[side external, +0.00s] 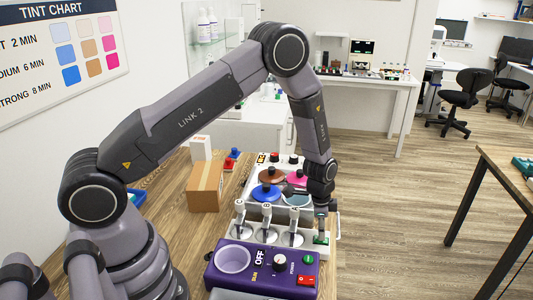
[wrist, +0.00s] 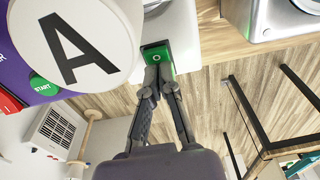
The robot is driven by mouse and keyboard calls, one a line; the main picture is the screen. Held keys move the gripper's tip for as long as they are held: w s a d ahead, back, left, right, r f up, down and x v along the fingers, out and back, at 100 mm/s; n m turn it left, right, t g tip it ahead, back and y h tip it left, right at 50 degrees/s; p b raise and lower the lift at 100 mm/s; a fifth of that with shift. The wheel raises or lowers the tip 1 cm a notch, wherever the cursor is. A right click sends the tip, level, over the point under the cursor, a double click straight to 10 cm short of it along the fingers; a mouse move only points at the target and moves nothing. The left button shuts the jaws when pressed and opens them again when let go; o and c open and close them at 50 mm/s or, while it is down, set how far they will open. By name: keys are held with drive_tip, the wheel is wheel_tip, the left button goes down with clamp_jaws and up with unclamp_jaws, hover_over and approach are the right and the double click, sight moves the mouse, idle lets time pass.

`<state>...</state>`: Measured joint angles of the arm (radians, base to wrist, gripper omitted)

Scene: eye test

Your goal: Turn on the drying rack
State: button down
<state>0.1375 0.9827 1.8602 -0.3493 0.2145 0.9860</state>
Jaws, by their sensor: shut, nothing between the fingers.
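The drying rack appears to be the white unit (side external: 281,240) behind the purple machine, with three round recesses holding upright white pieces. A green rocker switch (side external: 321,240) sits at its right end. In the wrist view the green switch (wrist: 157,54) shows a white circle mark on its face. My gripper (side external: 321,229) points straight down over the switch, shut and empty. In the wrist view the closed fingertips (wrist: 160,76) overlap the near edge of the switch; I cannot tell whether they touch it. A white disc lettered A (wrist: 67,42) stands close to the left of the fingers.
The purple machine (side external: 229,280) in front has an OFF label, a dial, a green START button (side external: 308,259) and a red switch (side external: 306,281). Lidded coloured pots (side external: 267,193) stand behind the rack. A cardboard box (side external: 205,187) is to the left.

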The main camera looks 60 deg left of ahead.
sight(327, 240)
idle(0.3)
wheel_tip(327, 240, up, 14)
drive_tip(key=w+d, duration=0.1)
idle(0.4)
